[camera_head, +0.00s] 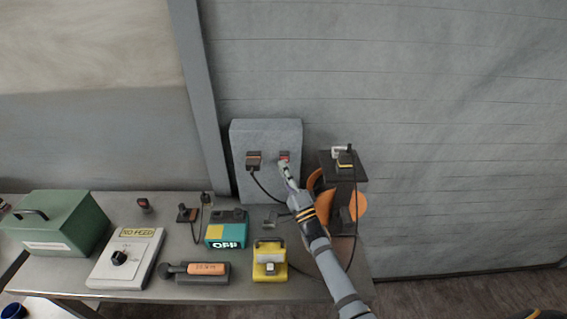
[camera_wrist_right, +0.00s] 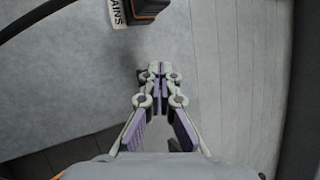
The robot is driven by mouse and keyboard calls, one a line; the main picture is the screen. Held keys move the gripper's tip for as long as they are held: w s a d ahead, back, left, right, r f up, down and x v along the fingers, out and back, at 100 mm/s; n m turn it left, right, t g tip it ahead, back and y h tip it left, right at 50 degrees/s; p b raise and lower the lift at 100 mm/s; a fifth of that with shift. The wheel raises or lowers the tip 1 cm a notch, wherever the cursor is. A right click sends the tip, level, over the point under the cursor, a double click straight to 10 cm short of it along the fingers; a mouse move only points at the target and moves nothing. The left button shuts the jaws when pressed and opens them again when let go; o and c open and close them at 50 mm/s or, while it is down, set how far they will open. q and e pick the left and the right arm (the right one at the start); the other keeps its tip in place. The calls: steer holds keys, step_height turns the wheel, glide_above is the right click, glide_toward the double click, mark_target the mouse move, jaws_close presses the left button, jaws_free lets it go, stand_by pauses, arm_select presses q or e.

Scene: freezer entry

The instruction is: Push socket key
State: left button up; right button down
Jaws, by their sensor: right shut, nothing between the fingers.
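A grey box (camera_head: 266,130) stands against the wall at the back of the bench. Its front carries a dark socket (camera_head: 254,161) with an orange top and a black cable on the left. On the right is a small dark key with a red part (camera_head: 284,154). My right gripper (camera_head: 283,165) is shut and empty, its fingertips at the key and partly over it. I cannot tell whether they touch. In the right wrist view, the shut fingertips (camera_wrist_right: 154,69) point at the grey face, with a dark shape mostly hidden behind them. My left gripper is not in view.
An orange cable reel (camera_head: 357,205) with a dark stand is close right of my right arm. A yellow device (camera_head: 269,262), a teal OFF box (camera_head: 226,235), a white dial panel (camera_head: 125,258) and a green case (camera_head: 58,222) crowd the bench. The wrist view shows a MAINS label (camera_wrist_right: 117,12).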

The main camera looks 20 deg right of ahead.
steer(key=shift+s+d+f+p, duration=0.15)
steer(key=shift+s+f+p, duration=0.2)
steer(key=shift+s+p, duration=0.15)
steer(key=s+p, duration=0.1)
steer(key=s, duration=0.1)
steer(key=s+a+p, duration=0.1)
steer(key=s+p, duration=0.1)
steer(key=s, duration=0.1)
steer(key=shift+s+a+p, duration=0.25)
steer(key=shift+s+p, duration=0.1)
stand_by(0.5)
